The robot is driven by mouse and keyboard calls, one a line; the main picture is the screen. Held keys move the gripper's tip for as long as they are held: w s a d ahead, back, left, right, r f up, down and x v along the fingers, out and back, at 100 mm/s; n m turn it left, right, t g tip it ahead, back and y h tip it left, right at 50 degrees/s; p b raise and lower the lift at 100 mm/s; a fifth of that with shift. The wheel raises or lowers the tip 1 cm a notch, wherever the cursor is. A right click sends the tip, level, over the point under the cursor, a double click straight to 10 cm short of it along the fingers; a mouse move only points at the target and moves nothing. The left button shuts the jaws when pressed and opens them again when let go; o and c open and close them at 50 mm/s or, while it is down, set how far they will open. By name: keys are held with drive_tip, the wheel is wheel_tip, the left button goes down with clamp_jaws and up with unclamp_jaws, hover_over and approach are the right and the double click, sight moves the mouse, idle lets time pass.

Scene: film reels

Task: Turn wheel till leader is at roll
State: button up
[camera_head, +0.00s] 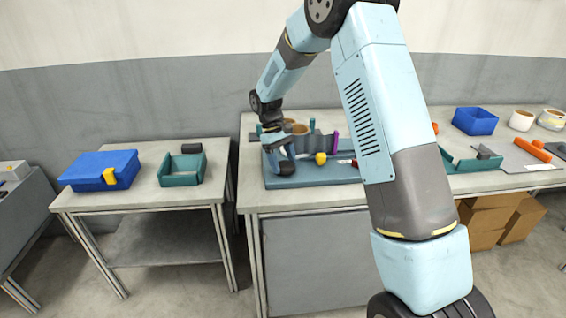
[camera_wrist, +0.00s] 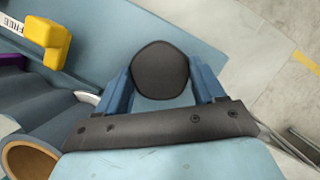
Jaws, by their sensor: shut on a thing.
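My gripper (camera_head: 280,155) is at the front left of a blue-grey device base (camera_head: 325,176) on the middle bench. In the wrist view my gripper (camera_wrist: 160,85) has its two blue fingers shut on a dark, rounded knob (camera_wrist: 160,68). The rest of the wheel is hidden, and I cannot tell how far it is turned. A brown roll (camera_wrist: 28,160) shows at the lower left of the wrist view. A purple part (camera_head: 335,142) stands at the device's right. I cannot clearly make out the leader.
A yellow block (camera_wrist: 46,38) beside a label reading "FREE" is left of the knob in the wrist view. A blue box (camera_head: 100,169) and a green tray (camera_head: 182,170) stand on the left table. A blue bin (camera_head: 474,121) is at the back right.

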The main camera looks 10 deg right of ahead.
drive_tip(key=m+y, duration=0.1)
drive_tip(key=m, duration=0.3)
drive_tip(key=shift+w+d+r+m+g+y, duration=0.1)
drive_tip(key=shift+w+d+m+g+y, duration=0.1)
drive_tip(key=shift+m+g+y, duration=0.15)
drive_tip(key=m+y, duration=0.2)
drive_tip(key=m, duration=0.3)
drive_tip(key=shift+d, duration=0.15)
drive_tip(key=m+y, duration=0.1)
drive_tip(key=m, duration=0.1)
drive_tip(key=m+t+y, duration=0.1)
drive_tip(key=m, duration=0.2)
drive_tip(key=shift+s+d+m, duration=0.1)
drive_tip(key=shift+d+m, duration=0.1)
drive_tip(key=shift+m, duration=0.15)
drive_tip(key=shift+s+m+t+y, duration=0.1)
drive_tip(key=shift+m+t+y, duration=0.25)
drive_tip(key=shift+m, duration=0.8)
drive_tip(key=shift+m+t+y, duration=0.2)
drive_tip(key=shift+m+t, duration=0.1)
drive_tip(key=shift+m, duration=0.85)
drive_tip(key=o, duration=1)
drive_tip(key=shift+o, duration=0.2)
